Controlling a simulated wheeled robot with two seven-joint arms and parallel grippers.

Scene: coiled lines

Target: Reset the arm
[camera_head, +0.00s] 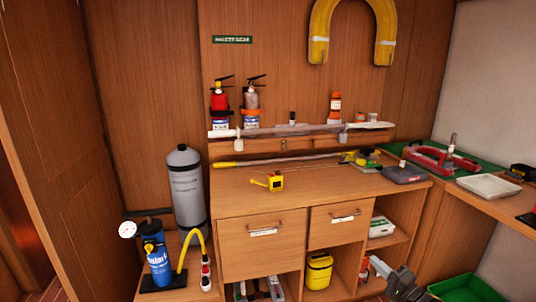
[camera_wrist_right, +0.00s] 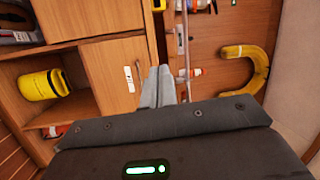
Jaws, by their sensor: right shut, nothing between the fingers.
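My right gripper (camera_head: 374,262) is at the lower right of the head view, in front of the open lower shelves of the wooden cabinet (camera_head: 240,200). Its grey fingers point up and to the left. In the right wrist view the two fingers of the gripper (camera_wrist_right: 158,82) lie together with nothing between them. My left arm and gripper are not in view.
A yellow container (camera_head: 318,271) sits in a lower compartment left of the right gripper. A green tray (camera_head: 465,289) lies at the lower right. The worktop (camera_head: 225,184) holds a yellow tape measure (camera_head: 274,182). A grey cylinder (camera_head: 187,190) and blue pump (camera_head: 157,265) stand left.

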